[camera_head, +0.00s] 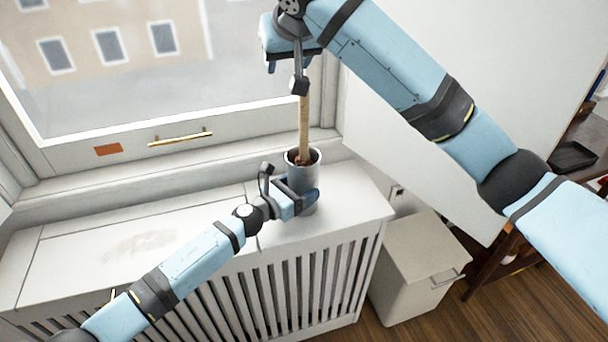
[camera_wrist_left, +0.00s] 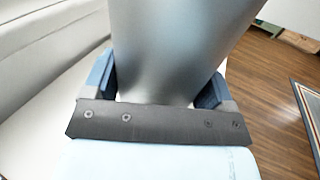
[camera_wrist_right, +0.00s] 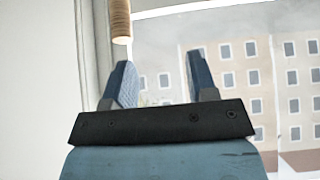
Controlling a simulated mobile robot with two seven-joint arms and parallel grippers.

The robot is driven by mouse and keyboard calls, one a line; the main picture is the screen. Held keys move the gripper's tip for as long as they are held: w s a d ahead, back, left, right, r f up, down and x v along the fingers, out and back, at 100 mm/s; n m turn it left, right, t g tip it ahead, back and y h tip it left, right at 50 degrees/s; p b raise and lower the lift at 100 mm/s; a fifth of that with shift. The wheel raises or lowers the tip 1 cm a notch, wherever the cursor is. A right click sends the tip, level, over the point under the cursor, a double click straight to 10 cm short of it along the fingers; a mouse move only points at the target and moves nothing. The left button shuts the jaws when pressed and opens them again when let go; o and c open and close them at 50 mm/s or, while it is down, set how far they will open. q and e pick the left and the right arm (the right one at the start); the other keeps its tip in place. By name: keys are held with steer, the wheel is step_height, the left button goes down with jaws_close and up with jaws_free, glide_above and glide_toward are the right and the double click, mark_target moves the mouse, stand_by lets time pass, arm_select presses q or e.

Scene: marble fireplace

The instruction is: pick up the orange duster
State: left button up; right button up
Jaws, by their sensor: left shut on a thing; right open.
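The duster shows as a light wooden handle (camera_head: 304,125) standing upright in a grey metal pot (camera_head: 303,168). A reddish-brown part of it shows at the pot's mouth; the rest is hidden inside. The pot stands on the white radiator cover. My left gripper (camera_head: 297,198) is shut on the pot from the side; the left wrist view shows the pot's wall (camera_wrist_left: 180,45) between its fingers. My right gripper (camera_head: 290,55) is open and empty, high near the handle's upper end. In the right wrist view, the handle (camera_wrist_right: 120,20) ends just beyond the left finger, not between the fingers.
The radiator cover's white top (camera_head: 90,250) is mostly bare at left. The window (camera_head: 110,70) with a brass handle (camera_head: 180,138) is behind. A beige bin (camera_head: 415,265) stands on the floor at right. A dark tray (camera_head: 572,156) lies on a dark table at far right.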

steer(key=w+d+f+m+g+h, duration=0.1)
steer(key=w+d+f+m+h, duration=0.1)
steer(key=f, duration=0.5)
steer(key=w+d+m, duration=0.1)
steer(key=m, duration=0.1)
steer(key=shift+w+f+m+h, duration=0.25)
steer(key=shift+f+m+h, duration=0.05)
steer(key=shift+f+m, duration=0.1)
steer(key=shift+d, duration=0.1)
jaws_close()
